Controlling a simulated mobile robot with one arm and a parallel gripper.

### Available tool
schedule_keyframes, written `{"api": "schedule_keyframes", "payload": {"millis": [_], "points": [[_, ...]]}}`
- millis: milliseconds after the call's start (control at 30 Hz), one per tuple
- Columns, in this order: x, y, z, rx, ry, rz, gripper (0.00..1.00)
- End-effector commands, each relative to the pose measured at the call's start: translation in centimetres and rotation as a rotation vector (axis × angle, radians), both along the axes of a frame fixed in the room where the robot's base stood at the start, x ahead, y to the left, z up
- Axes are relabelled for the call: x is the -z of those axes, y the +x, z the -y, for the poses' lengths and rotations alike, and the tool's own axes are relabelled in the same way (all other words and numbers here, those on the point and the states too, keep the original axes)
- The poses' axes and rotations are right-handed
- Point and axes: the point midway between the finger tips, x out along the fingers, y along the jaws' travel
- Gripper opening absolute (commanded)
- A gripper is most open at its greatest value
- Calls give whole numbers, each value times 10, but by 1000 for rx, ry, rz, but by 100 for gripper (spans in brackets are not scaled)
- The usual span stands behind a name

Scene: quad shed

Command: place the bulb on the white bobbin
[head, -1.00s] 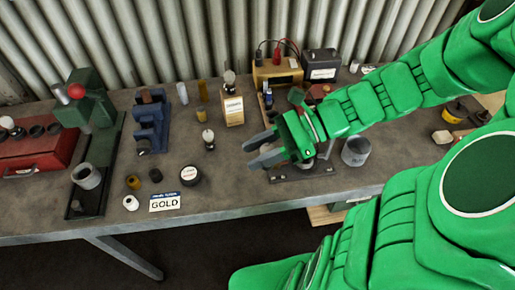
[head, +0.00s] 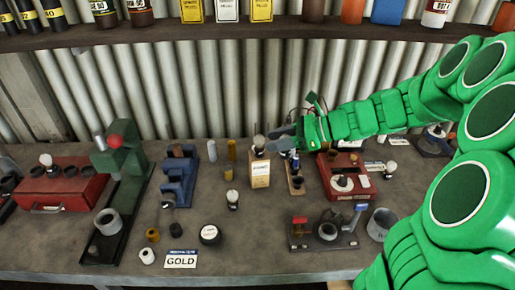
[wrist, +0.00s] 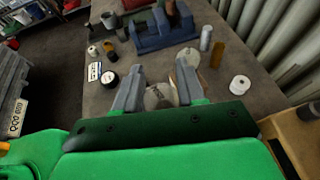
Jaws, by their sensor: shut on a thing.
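The white bobbin (head: 147,256) stands near the front edge of the bench, left of the GOLD card; it also shows in the wrist view (wrist: 92,51). A bulb (head: 259,142) is at the top of the labelled wooden box. My gripper (head: 272,138) reaches this bulb from the right. In the wrist view, my gripper (wrist: 158,88) has its two grey fingers on either side of a pale bulb (wrist: 158,97), shut on it. The fingers hide part of it. I cannot tell whether it is clear of the box.
A brass bobbin (head: 152,235) and a black bobbin (head: 176,230) stand close to the white one. Another bulb (head: 233,199), a black-rimmed jar (head: 210,235), the blue stand (head: 179,178) and the green press (head: 122,180) stand around. Bare bench lies between.

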Motion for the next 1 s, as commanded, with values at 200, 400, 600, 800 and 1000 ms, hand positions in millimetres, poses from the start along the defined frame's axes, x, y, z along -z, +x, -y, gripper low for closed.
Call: {"api": "schedule_keyframes", "payload": {"millis": [200,400,600,800,1000], "points": [[-28,71,-19,88,-3,2,9],[-13,130,-42,184,-1,-2,9],[8,172,-58,256,-1,-2,9],[20,193,-64,292,-1,-3,9],[40,197,-65,303,0,-5,9]]}}
